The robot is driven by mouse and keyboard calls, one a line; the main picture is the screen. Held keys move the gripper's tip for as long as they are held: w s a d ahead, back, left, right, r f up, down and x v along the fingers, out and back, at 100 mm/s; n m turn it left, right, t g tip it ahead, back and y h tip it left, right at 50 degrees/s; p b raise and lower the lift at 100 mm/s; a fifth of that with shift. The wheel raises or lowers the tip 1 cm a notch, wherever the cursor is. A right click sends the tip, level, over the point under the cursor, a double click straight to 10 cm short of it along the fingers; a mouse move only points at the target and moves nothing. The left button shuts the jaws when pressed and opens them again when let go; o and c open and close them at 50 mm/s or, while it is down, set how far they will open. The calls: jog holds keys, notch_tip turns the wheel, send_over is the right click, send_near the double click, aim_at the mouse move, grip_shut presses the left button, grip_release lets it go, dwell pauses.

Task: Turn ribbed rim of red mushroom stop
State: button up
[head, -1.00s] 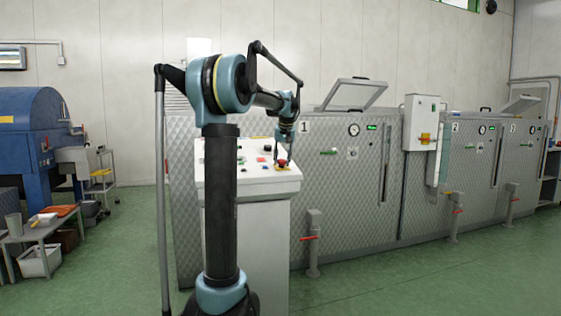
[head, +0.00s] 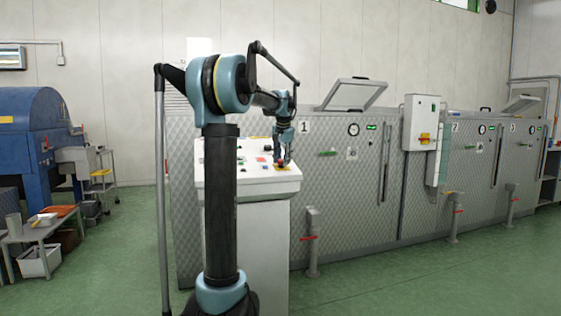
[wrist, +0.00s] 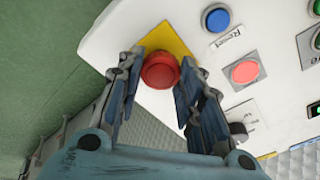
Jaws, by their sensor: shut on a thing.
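The red mushroom stop (wrist: 160,70) stands on a yellow plate (wrist: 168,38) at the corner of the white control panel (wrist: 125,45). In the head view the stop (head: 281,162) is a small red spot, partly hidden by my fingers. My gripper (wrist: 161,68) points down at the panel with one finger on each side of the red cap and is shut on it. The ribs of the rim are too small to make out.
A blue button (wrist: 217,18) and a flat red button (wrist: 245,70) sit to the right of the stop, with more controls at the panel's right edge. The ribbed-looking metal machine (head: 345,190) stands behind the console. Green floor lies beyond the panel edge.

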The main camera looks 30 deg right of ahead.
jog(key=shift+a, duration=0.15)
jog(key=o, duration=1.1)
jog(key=shift+w, duration=0.1)
jog(key=shift+c, duration=0.2)
jog(key=shift+r, duration=0.2)
jog(key=v, duration=1.1)
jog(key=shift+r, duration=0.3)
